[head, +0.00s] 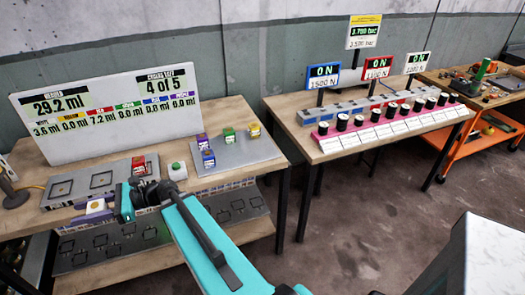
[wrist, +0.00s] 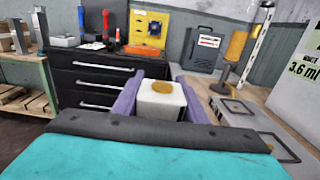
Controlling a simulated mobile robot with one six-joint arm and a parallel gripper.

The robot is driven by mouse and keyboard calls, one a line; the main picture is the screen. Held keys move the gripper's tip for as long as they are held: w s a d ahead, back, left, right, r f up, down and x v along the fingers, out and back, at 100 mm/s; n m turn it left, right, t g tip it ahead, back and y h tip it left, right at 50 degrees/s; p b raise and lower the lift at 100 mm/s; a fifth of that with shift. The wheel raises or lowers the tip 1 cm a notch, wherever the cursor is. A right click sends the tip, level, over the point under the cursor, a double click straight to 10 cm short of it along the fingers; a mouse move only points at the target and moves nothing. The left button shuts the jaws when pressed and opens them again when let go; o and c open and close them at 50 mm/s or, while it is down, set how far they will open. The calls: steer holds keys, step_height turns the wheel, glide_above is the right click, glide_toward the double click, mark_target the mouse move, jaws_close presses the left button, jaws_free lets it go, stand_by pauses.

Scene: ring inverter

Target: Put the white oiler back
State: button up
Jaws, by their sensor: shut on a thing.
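My gripper (wrist: 159,98) is shut on a white oiler (wrist: 160,102), a pale block with a round gold-yellow top, held between two purple fingers in the wrist view. In the head view the held white oiler (head: 96,207) shows left of my teal wrist, near the front left of the bench. Whether it touches anything below cannot be told. A grey plate with square outlines (head: 72,187) lies on the bench behind it. In the wrist view a similar outlined plate (wrist: 235,108) lies to the right of the oiler.
A red oiler (head: 139,165) and a white block with a green top (head: 177,171) stand close to my wrist. Purple-blue, green (head: 229,135) and yellow (head: 253,131) blocks stand further right. A display board (head: 110,112) rises behind. A lower shelf (head: 110,243) has more square outlines.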

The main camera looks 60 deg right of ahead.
steer(key=s+d+m+t+h+p, duration=0.15)
steer(key=d+m+t+h, duration=0.35)
steer(key=d, duration=1.1)
steer(key=d+m+t+h+p, duration=0.2)
steer(key=d+m+h, duration=0.45)
steer(key=d, duration=0.95)
steer(key=s+d+f+m+g+h+p, duration=0.1)
steer(key=s+d+f+m+h, duration=0.1)
steer(key=s+d+h, duration=0.5)
steer(key=s+d+f+m+g+h+p, duration=0.2)
steer(key=s+d+h, duration=0.5)
steer(key=s+d, duration=0.4)
steer(key=d+f+m, duration=0.1)
steer(key=d+m, duration=0.1)
steer(key=d, duration=0.2)
steer(key=shift+d, duration=0.4)
steer(key=shift+f+y, duration=0.15)
steer(key=shift+y, duration=0.1)
steer(key=d+b, duration=0.2)
steer(key=b, duration=0.1)
steer(key=shift+f+m+b, duration=0.1)
steer(key=shift+m+b, duration=0.15)
steer(key=shift+b, duration=0.1)
steer(key=shift+w+d+b, duration=0.1)
steer(key=shift+d+b, duration=0.05)
steer(key=shift+b, duration=0.6)
steer(key=shift+d+b, duration=0.1)
steer(key=shift+b, duration=0.2)
